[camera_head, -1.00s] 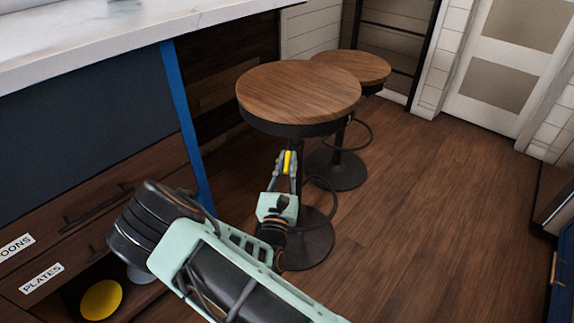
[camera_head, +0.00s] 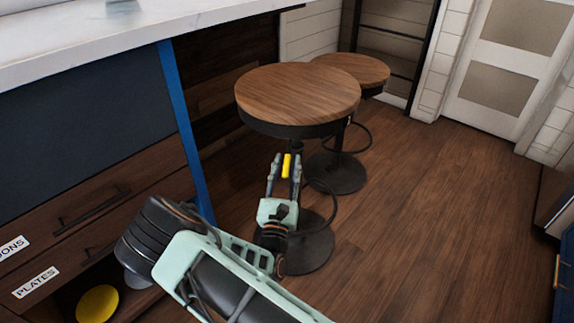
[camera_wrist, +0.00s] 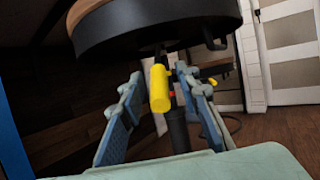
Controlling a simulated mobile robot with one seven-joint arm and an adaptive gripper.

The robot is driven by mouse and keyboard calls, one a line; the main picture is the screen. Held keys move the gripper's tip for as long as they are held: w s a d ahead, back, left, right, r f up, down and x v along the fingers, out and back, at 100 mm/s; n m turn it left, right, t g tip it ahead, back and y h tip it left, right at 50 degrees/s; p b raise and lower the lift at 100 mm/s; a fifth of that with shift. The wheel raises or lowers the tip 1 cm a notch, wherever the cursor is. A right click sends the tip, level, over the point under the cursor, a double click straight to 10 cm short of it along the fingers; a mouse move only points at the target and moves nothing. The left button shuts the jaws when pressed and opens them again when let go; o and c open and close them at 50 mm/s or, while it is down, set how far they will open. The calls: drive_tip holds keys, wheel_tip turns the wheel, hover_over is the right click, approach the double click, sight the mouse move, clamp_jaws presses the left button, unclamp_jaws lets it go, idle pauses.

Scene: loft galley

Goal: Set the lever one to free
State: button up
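A yellow lever handle (camera_head: 286,166) hangs under the seat of the near stool (camera_head: 298,95). In the wrist view, the yellow handle (camera_wrist: 159,88) points down and toward me, with a little red beside it. I see no marking that names it lever one. My gripper (camera_head: 286,169) is open, with a finger on each side of the handle. In the wrist view, gaps show between the handle and both fingers. The joint at the handle's upper end is partly hidden under the seat.
A second stool (camera_head: 352,70) stands just behind the near one. A counter with drawers (camera_head: 88,205) is on the left, its blue edge close to my arm. A yellow plate (camera_head: 97,304) lies in the low open drawer. Open wooden floor (camera_head: 430,210) is on the right.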

drive_tip(key=v, duration=0.7)
drive_tip(key=shift+s, duration=0.25)
